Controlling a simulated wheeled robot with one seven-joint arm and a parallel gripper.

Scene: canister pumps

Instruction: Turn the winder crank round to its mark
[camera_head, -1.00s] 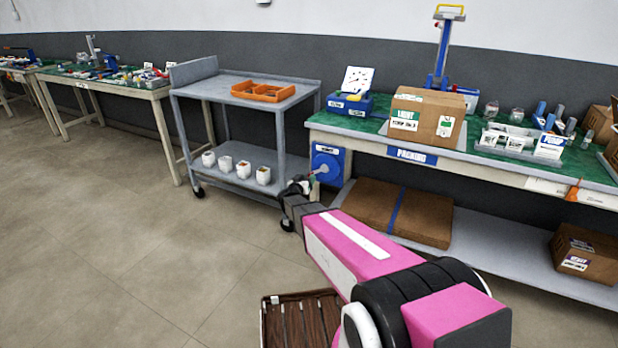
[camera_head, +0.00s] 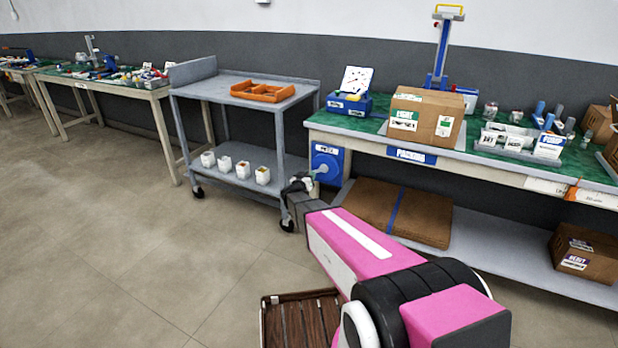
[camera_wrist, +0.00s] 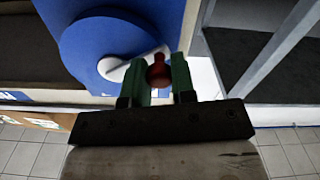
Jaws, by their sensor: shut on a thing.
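The winder is a blue box (camera_head: 331,152) on the left end of the packing bench. In the wrist view its round blue disc (camera_wrist: 85,40) carries a pale crank arm (camera_wrist: 120,68) that reaches to the right. A dark red knob (camera_wrist: 158,70) sits at the crank's outer end. My gripper (camera_wrist: 159,78) is shut on the knob, with a green finger on either side. In the head view my gripper (camera_head: 307,180) is small, in front of the winder. I cannot make out the mark in either view.
A grey cart (camera_head: 245,88) with an orange tray (camera_head: 263,93) and white cups (camera_head: 243,170) stands left of the winder, close to my gripper. The bench (camera_head: 470,168) holds a cardboard box (camera_head: 424,115). A flat brown carton (camera_head: 400,212) lies on its lower shelf.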

